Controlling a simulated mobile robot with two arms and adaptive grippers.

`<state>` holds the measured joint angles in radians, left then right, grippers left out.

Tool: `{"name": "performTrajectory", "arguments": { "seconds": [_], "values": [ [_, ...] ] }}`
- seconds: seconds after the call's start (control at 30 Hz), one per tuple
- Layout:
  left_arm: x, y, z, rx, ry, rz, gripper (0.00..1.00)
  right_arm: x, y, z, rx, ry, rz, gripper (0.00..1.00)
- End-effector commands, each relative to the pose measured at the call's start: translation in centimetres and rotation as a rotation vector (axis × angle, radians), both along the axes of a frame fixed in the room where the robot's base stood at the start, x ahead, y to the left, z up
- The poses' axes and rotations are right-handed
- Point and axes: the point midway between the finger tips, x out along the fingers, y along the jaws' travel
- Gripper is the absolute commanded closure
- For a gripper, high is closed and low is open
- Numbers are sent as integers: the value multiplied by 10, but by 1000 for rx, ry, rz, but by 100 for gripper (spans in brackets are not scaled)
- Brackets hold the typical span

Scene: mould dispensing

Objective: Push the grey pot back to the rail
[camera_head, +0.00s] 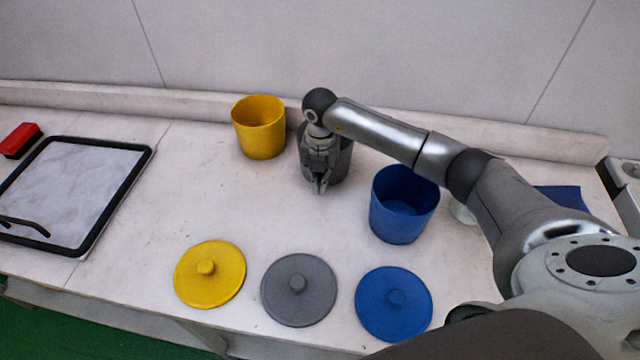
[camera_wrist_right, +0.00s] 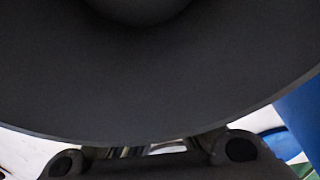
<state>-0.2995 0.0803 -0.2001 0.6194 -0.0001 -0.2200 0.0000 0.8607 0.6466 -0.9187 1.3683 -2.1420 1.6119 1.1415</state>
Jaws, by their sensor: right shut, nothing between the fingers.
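The grey pot (camera_head: 340,162) stands upright at the back of the table, between the yellow and blue pots. My right gripper (camera_head: 320,189) is shut and empty, pointing down in front of the grey pot and hiding much of it. I cannot tell whether they touch. The pale rail (camera_head: 200,104) runs along the back of the table; my wrist hides where the pot's back edge meets it. My left gripper is not in view.
The yellow pot (camera_head: 259,136) stands left by the rail; the blue pot (camera_head: 402,218) stands right, nearer me. Yellow (camera_head: 225,285), grey (camera_head: 285,305) and blue (camera_head: 380,320) lids lie in front. A black-framed tray (camera_head: 139,157) and red block (camera_head: 20,139) are left. The table's middle is clear.

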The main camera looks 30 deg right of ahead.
Motion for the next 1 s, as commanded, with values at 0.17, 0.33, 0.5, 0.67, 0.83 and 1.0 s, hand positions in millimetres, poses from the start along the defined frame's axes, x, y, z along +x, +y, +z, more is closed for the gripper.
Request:
{"name": "performTrajectory", "arguments": {
  "seconds": [0.17,0.33,0.5,0.67,0.83,1.0],
  "values": [
    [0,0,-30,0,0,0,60,25,-17,-7,0,-4,-4,100],
    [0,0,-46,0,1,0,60,44,-31,-5,0,-2,-3,100],
    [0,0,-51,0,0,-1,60,52,-37,-1,1,-1,-2,100],
    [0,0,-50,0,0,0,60,53,-38,0,1,0,-1,100],
    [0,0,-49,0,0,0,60,52,-38,0,1,-1,-1,100],
    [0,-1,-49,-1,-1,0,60,52,-39,0,1,-1,-1,100]
  ]
}}
